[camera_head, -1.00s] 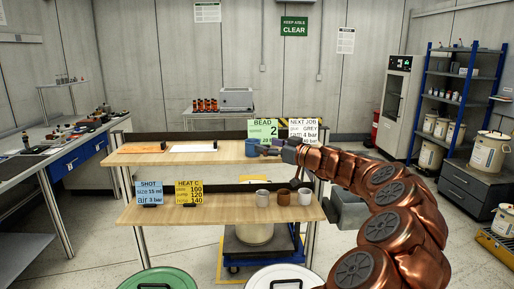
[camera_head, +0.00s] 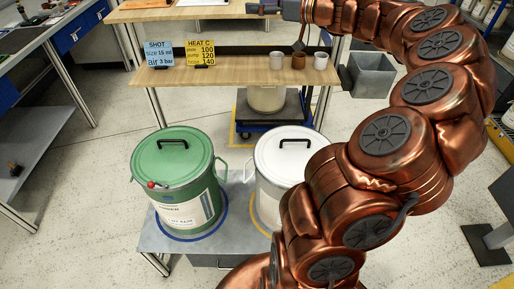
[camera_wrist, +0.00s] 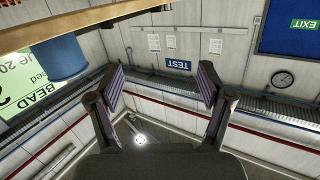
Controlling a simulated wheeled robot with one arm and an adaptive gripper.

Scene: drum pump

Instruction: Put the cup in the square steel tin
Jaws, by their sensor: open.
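A blue cup-like cylinder (camera_wrist: 62,57) shows at the upper left of the wrist view, outside my jaws. My gripper (camera_wrist: 160,88) is open, with nothing between its fingers. In the head view my gripper (camera_head: 262,9) is at the top edge over the upper shelf, partly cut off. Three small cups stand on the lower shelf: a pale grey one (camera_head: 277,61), a brown one (camera_head: 298,61) and a white one (camera_head: 320,61).
The lower shelf (camera_head: 230,76) also holds SHOT (camera_head: 158,54) and HEAT (camera_head: 201,52) signs. A green-lidded drum (camera_head: 178,175) and a white-lidded drum (camera_head: 280,160) stand in front. A BEAD sign (camera_wrist: 40,75) is beside the blue cylinder. My arm covers the right side.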

